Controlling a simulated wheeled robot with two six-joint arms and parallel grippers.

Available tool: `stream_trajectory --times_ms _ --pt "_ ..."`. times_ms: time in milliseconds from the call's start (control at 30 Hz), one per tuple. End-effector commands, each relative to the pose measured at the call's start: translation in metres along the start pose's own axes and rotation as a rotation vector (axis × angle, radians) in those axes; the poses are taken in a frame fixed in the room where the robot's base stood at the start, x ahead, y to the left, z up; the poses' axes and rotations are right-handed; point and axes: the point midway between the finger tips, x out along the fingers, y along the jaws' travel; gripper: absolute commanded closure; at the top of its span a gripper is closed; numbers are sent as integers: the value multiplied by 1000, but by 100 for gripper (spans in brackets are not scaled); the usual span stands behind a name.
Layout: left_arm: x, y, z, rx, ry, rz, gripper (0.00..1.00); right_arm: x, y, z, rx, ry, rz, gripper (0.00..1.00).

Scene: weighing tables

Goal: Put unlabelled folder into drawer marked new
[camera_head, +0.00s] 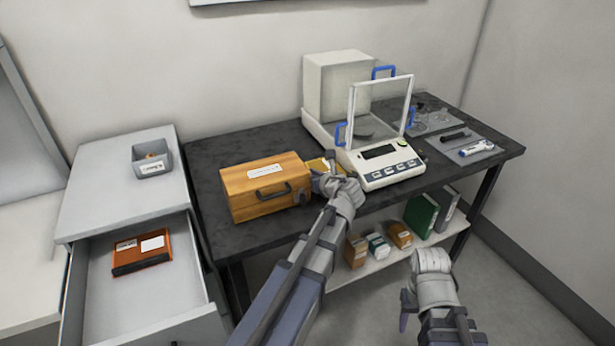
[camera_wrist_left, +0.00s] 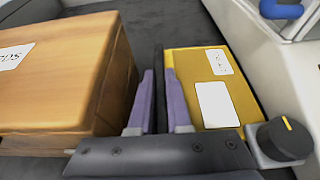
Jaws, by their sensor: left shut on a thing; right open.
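A yellow folder (camera_wrist_left: 229,116) lies flat on the dark table between the wooden box and the scale, partly hidden in the head view (camera_head: 318,166). It has a blank white patch and a smaller marked label. My left gripper (camera_head: 322,183) is at its near left edge. An open drawer (camera_head: 103,318) in the grey cabinet holds an orange folder (camera_head: 140,254) with white labels. No drawer marking shows. My right gripper (camera_head: 408,302) is open and empty, low at the right.
The wooden box (camera_head: 266,188) stands close left of the left gripper, also in the left wrist view (camera_wrist_left: 80,80). The scale (camera_head: 384,166) is close on the right. A small grey bin (camera_head: 152,160) sits on the cabinet. The drawer's front part is bare.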

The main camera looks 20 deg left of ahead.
Motion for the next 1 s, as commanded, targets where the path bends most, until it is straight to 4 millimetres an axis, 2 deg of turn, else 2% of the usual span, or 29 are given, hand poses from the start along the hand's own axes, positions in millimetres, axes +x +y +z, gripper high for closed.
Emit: stream_trajectory --times_ms 33,467,500,767,1000 --pt "5 1 -8 -1 0 1 100 10 -1 0 0 0 0 50" --pt "6 2 -11 0 0 1 100 12 -1 0 0 0 0 50" --pt "6 2 -11 0 0 1 83 13 -1 0 0 0 0 50" --pt "6 2 -10 0 0 1 54 12 -1 0 0 0 0 50" --pt "5 2 -10 0 0 1 54 11 -1 0 0 0 0 50"
